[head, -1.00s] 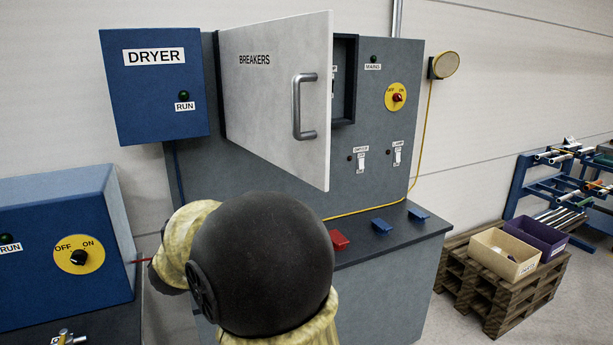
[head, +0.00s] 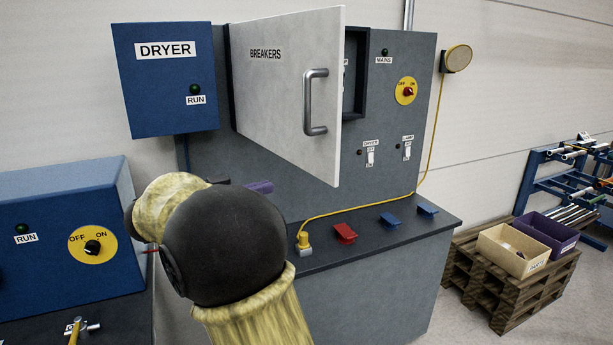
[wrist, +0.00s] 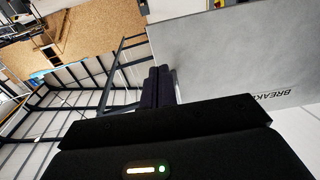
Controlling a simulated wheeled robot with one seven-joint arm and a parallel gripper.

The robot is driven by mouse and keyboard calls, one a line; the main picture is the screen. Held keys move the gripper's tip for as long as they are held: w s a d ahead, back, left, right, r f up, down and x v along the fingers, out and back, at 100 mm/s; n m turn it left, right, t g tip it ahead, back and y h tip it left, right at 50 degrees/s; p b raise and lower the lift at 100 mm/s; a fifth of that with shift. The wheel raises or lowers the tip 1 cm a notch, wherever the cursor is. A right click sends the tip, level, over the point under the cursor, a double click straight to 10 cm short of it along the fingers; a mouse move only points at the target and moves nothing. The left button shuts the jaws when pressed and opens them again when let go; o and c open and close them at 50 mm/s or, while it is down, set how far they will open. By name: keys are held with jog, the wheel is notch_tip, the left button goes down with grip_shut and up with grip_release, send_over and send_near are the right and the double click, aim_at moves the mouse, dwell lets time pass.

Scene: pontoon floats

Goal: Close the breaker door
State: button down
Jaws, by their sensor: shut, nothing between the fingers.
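The breaker door (head: 280,85), a pale grey panel marked BREAKERS with a metal bar handle (head: 316,102), stands open, swung out from the grey cabinet (head: 425,110). Its hinge side is at the left, and part of the breaker recess (head: 353,75) shows past its free edge. My gripper (head: 262,187) is mostly hidden behind my arm; a purple fingertip shows just below the door. In the wrist view, the shut, empty fingers (wrist: 161,86) appear beside an edge of the door (wrist: 225,55). I cannot tell whether they touch it.
A blue DRYER box (head: 165,85) is on the wall left of the door. Another blue box (head: 60,230) stands lower left. Red (head: 345,233) and blue (head: 390,220) blocks and a yellow plug (head: 303,243) sit on the ledge below. A pallet with bins (head: 510,280) is at right.

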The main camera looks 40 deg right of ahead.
aim_at(328, 171)
jog(key=d+p, duration=0.2)
jog(key=d, duration=0.2)
jog(key=d+p, duration=0.1)
jog(key=d, duration=0.4)
jog(key=d+p, duration=0.2)
jog(key=d, duration=0.2)
jog(key=shift+s+d+r+p, duration=0.1)
jog(key=shift+s+d+p, duration=0.1)
jog(key=shift+s+p, duration=0.15)
jog(key=shift+d, duration=0.25)
jog(key=shift+d, duration=0.15)
